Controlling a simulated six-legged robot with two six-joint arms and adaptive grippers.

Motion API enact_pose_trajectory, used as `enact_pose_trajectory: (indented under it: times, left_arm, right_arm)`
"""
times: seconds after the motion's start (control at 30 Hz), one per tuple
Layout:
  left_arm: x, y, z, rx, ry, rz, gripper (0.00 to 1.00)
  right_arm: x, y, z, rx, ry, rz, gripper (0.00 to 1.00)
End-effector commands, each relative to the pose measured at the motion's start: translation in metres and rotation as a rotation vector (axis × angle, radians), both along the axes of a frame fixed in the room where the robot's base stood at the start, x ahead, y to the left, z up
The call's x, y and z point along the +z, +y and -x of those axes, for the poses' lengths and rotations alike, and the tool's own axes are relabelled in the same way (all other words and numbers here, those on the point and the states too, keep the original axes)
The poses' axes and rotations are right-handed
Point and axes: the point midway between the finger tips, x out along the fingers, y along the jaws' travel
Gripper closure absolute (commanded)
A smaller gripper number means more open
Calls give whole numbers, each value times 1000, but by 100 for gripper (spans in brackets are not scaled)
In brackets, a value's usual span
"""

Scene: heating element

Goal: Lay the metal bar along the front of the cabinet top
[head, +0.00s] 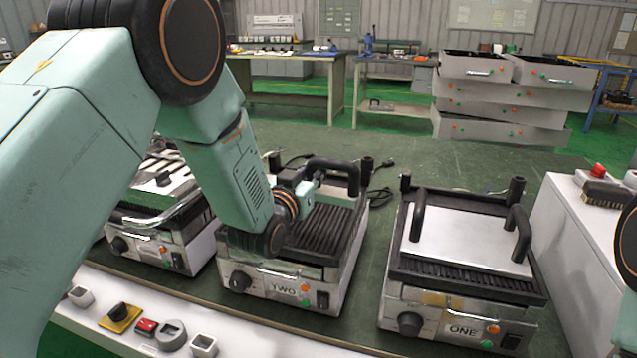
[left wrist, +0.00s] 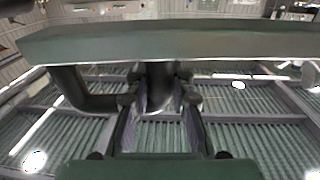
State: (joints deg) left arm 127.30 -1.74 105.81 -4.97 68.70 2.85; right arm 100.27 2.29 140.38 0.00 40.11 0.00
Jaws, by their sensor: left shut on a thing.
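My left gripper (head: 308,181) is over the rear of the grill marked TWO (head: 275,284), partly hidden by my arm. In the left wrist view, the fingers (left wrist: 160,103) are shut on a dark, bent handle (left wrist: 88,99). A long grey-green bar-like piece (left wrist: 170,45) crosses the top of that view, above the handle; I cannot tell whether it is the metal bar or whether the two are joined. A black handle (head: 336,167) shows beside the gripper in the head view. A white cabinet (head: 590,240) stands at the right. My right gripper is out of view.
Grill ONE (head: 459,331), with a metal plate (head: 466,234) and two black handles, stands to the right. Another grill (head: 150,250) is at the left. A brush (head: 606,194) and a red button (head: 598,170) occupy the cabinet top. Cables (head: 380,196) lie behind TWO.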

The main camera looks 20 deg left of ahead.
Motion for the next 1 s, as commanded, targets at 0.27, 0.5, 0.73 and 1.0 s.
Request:
enact_pose_trajectory:
  times: [0.27, 0.5, 0.73, 1.0]
  left_arm:
    - [31, 14, 26, 71, 0, -2, 100]
    - [-23, 11, 106, 141, 13, -9, 100]
    - [-79, -1, 180, 142, 9, -6, 100]
    - [-115, -13, 207, 109, 1, 0, 100]
  right_arm:
    - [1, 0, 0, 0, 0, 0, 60]
    - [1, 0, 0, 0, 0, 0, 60]
    - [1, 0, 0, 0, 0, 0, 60]
    - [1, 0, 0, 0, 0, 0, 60]
